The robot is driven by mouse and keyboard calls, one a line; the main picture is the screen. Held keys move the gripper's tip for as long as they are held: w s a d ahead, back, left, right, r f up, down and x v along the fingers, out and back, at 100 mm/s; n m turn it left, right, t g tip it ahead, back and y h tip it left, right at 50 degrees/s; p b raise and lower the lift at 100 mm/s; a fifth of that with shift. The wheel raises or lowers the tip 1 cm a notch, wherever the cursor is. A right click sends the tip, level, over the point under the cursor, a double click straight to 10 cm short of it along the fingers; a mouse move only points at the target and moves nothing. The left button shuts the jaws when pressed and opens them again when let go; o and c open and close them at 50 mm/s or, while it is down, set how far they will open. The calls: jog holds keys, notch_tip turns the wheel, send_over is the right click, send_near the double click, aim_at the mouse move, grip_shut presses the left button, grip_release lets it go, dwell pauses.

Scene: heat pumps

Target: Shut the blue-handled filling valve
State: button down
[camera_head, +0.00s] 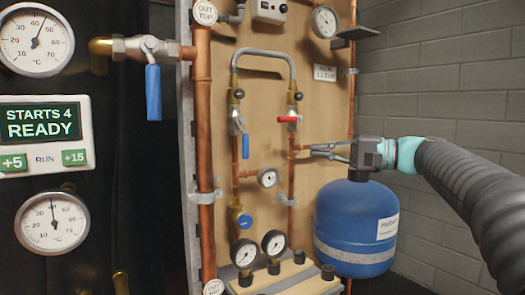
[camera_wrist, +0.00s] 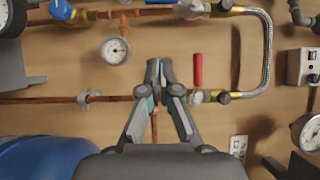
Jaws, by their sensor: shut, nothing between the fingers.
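The blue-handled valve (camera_head: 245,146) is on the left pipe below the braided hose in the head view. Its lever hangs down, in line with the vertical pipe. My gripper (camera_head: 314,149) is to the right of it, beside the right-hand pipe, and it also shows in the wrist view (camera_wrist: 160,66). Its fingers are together and empty, apart from the blue lever. The red-handled valve (camera_head: 289,120) is just above my fingertips, its lever crosswise to the pipe. It is right of the fingers in the wrist view (camera_wrist: 198,70). The blue lever is not clear in the wrist view.
The braided hose (camera_head: 264,52) arches over both valves. A small gauge (camera_head: 267,178) sits between the pipes, near my fingers. A blue tank (camera_head: 355,225) stands below my gripper. Another blue lever (camera_head: 153,92) hangs from a pipe at far left. A round blue knob (camera_head: 245,221) is lower down.

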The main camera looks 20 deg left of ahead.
jog(key=shift+a, duration=0.2)
send_near(248, 150)
jog(key=w+a, duration=0.4)
jog(key=w, duration=0.1)
jog(key=shift+s+a, duration=0.55)
jog(key=shift+a, duration=0.2)
jog(key=shift+s+a, duration=0.6)
jog(key=shift+a, duration=0.1)
jog(key=shift+s+a+f+m+b, duration=0.15)
jog(key=shift+m+b, duration=0.15)
jog(key=shift+b, duration=0.2)
jog(key=shift+s+a+f+m+y, duration=0.1)
jog(key=shift+s+m+y, duration=0.05)
jog(key=shift+m+y, duration=0.2)
